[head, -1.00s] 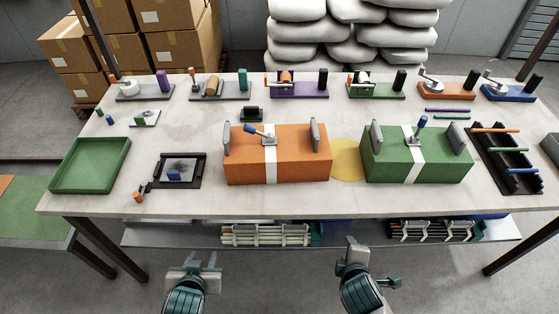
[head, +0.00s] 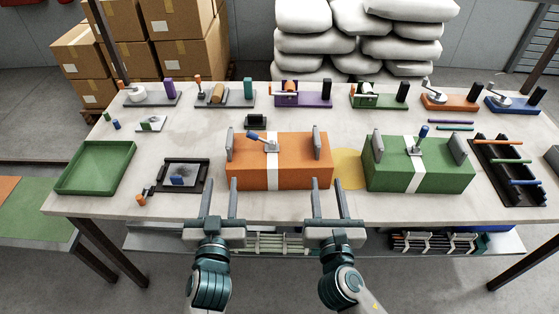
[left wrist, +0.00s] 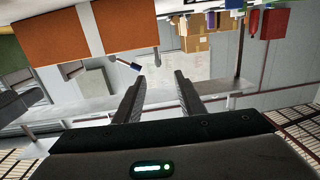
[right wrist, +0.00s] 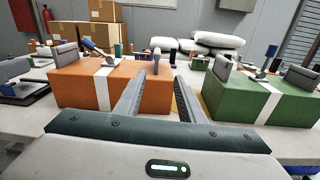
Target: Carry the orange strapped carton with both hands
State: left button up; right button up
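The orange carton (head: 300,165) with a white strap stands near the front of the table. It has a grey upright handle plate at each end and a blue-handled lever on top. My left gripper (head: 220,187) is open and empty in front of the carton's left end. My right gripper (head: 325,187) is open and empty in front of its right end. Neither seems to touch the carton. The right wrist view shows the orange carton (right wrist: 137,95) just beyond the right fingers. The left wrist view appears upside down, with the orange carton (left wrist: 122,25) at the top.
A green strapped carton (head: 440,178) stands right of a yellow round patch (head: 347,168). A green tray (head: 70,168) and a black framed plate (head: 192,173) lie to the left. A black rack (head: 500,178) with rods is at the right. Several small fixtures line the back.

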aim_at(229, 138)
pick_arm(q)
jog(key=shift+w+d+r, duration=0.1)
jog(key=shift+d+r, duration=0.15)
jog(key=shift+r, duration=0.1)
pick_arm(e)
jog(key=shift+a+r+n, duration=0.25)
jog(key=shift+a+n, duration=0.05)
jog(key=shift+n, duration=0.2)
pick_arm(q)
jog(key=shift+w, duration=0.15)
pick_arm(e)
jog(key=shift+w, duration=0.2)
